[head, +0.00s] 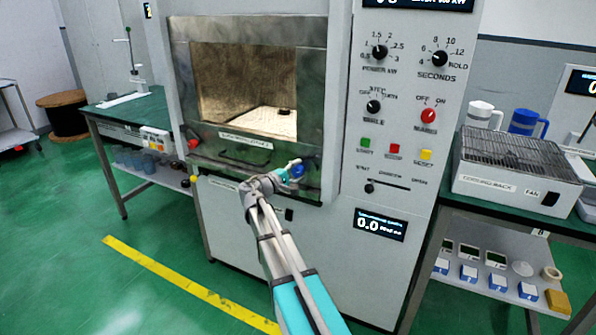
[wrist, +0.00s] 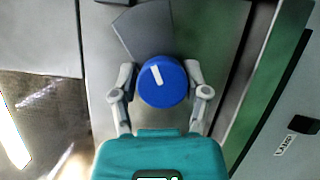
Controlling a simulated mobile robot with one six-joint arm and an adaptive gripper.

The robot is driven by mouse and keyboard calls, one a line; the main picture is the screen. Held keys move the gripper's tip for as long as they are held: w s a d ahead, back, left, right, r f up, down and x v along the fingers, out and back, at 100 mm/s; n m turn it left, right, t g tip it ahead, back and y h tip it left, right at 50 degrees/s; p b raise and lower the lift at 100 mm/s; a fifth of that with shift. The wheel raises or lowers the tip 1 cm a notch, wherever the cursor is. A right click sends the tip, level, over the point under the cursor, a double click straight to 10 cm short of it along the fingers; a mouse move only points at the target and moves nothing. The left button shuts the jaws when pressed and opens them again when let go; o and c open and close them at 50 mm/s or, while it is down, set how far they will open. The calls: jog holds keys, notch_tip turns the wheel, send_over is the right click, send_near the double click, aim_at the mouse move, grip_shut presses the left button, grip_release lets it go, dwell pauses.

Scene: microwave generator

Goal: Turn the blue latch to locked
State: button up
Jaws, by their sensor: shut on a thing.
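The blue latch (wrist: 163,82) is a round knob with a white mark, seen face-on in the wrist view. The mark points up and slightly left in that picture. In the head view the latch (head: 298,170) sits at the lower right of the microwave door (head: 250,152). My gripper (wrist: 160,84) has one finger on each side of the knob and is shut on it. In the head view my gripper (head: 291,172) reaches the latch from the front, and my arm comes up from below. A red knob (head: 193,143) sits at the door's lower left.
The door is closed, with a handle (head: 245,158) left of the latch. The control panel (head: 405,110) with dials and buttons is to the right. A cooling rack (head: 515,165) stands on the right bench, and a green bench (head: 130,108) is at left.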

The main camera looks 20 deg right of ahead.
jog(key=shift+d, duration=0.2)
jog(key=o, duration=1.1)
jog(key=shift+w+f, duration=0.1)
jog(key=shift+f, duration=0.05)
